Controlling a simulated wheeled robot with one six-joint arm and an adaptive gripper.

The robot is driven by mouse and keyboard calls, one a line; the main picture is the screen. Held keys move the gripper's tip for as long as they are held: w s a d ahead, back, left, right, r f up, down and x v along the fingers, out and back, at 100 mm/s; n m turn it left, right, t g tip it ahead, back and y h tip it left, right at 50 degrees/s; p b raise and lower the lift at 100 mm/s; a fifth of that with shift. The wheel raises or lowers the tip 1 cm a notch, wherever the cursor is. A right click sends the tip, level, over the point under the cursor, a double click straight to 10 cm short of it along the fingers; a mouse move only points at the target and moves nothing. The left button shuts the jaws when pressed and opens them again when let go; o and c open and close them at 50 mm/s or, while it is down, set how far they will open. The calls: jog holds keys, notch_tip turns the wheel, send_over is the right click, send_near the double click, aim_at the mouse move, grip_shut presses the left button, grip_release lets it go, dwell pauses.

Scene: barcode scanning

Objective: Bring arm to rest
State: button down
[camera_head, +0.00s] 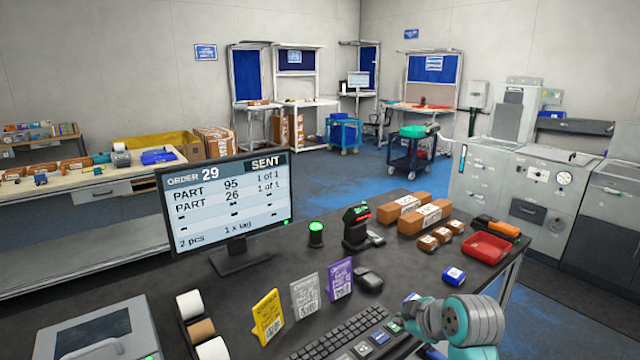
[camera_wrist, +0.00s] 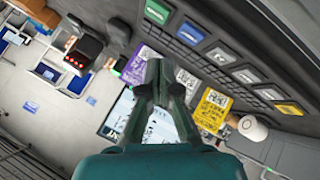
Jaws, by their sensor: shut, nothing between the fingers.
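My arm (camera_head: 462,320), teal with grey ringed joints, shows at the lower right in the head view, over the front of the dark desk (camera_head: 375,270). In the wrist view my gripper (camera_wrist: 163,66) reaches up from the bottom middle, with its dark fingers together and nothing between them. Behind the fingers lie the purple card (camera_wrist: 135,68) and the monitor screen (camera_wrist: 118,112), partly covered. In the head view my gripper's fingers are hidden or too small to make out.
The monitor (camera_head: 228,205) reads "Order 29, SENT". A scanner (camera_head: 356,228), keyboard (camera_head: 340,338), yellow card (camera_head: 268,316), boxes (camera_head: 425,218) and a red tray (camera_head: 486,248) stand on the desk. A blue-and-white box (camera_head: 454,276) lies near my arm. Free floor shows behind the desk.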

jog(key=shift+s+f, duration=0.15)
jog(key=shift+f, duration=0.7)
jog(key=shift+s+a+f+m, duration=0.1)
jog(key=shift+s+f+m, duration=0.15)
jog(key=shift+f+m, duration=0.05)
jog(key=s+f+m+t+h, duration=0.15)
jog(key=s+f+m, duration=0.35)
jog(key=s+f, duration=1.05)
jog(key=s+f+m+t, duration=0.2)
jog(key=s+f+m, duration=0.15)
jog(key=s, duration=1.15)
jog(key=s+r+m, duration=0.1)
jog(key=s+r, duration=0.2)
jog(key=s, duration=0.4)
jog(key=s+r+m+t+h, duration=0.1)
jog(key=s+r, duration=0.2)
jog(key=s, duration=0.4)
jog(key=s+r+m+t, duration=0.1)
jog(key=s+r, duration=0.3)
jog(key=s, duration=0.3)
jog(key=shift+s, duration=0.3)
